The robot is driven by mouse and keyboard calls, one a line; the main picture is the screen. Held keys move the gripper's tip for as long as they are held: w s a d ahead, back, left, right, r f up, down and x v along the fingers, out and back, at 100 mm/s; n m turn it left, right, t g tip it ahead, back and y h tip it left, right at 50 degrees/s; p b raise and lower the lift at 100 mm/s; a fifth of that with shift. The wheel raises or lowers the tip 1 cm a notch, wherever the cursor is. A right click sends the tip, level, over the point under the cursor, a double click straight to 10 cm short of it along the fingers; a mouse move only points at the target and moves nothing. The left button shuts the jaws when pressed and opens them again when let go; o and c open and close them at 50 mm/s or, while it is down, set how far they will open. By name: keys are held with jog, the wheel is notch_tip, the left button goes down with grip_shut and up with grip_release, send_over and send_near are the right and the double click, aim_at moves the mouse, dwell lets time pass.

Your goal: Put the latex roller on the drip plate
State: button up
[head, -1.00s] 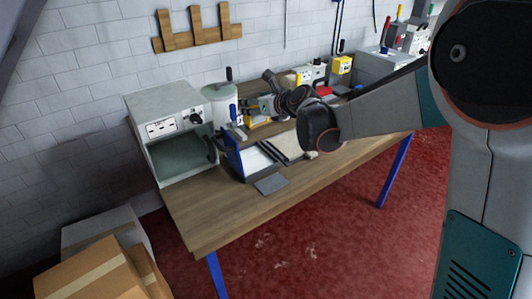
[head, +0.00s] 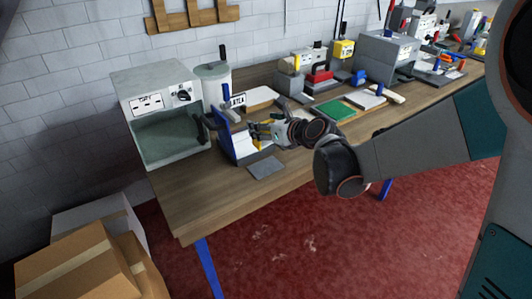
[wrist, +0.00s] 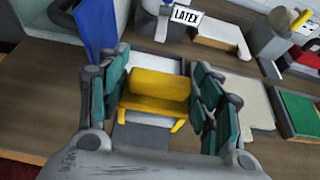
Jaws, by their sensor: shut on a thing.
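My gripper (wrist: 158,75) has its teal fingers closed around a yellow latex roller (wrist: 158,90), whose body and two short legs show between them. In the head view my gripper (head: 268,130) is small and partly hides the roller. Under the roller in the wrist view lies a pale surface, with a flat dark grey plate (wrist: 140,138) on its near side. In the head view that grey plate (head: 267,167) lies flat on the bench, in front of a white tray with a blue side (head: 226,135). I cannot tell whether the roller touches anything below. Nothing lies on the grey plate.
A sign reading LATEX (wrist: 186,15) stands behind the blue side. A grey open-fronted cabinet (head: 160,125) is at the left. A green board (head: 332,112) and pale boards lie to the right. The bench front (head: 200,200) is bare. Cardboard boxes (head: 75,265) stand on the floor.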

notch_tip(320, 180, down, 9)
jog(key=b, duration=0.3)
jog(key=shift+f, duration=0.15)
jog(key=shift+f, duration=0.1)
jog(key=o, duration=1.3)
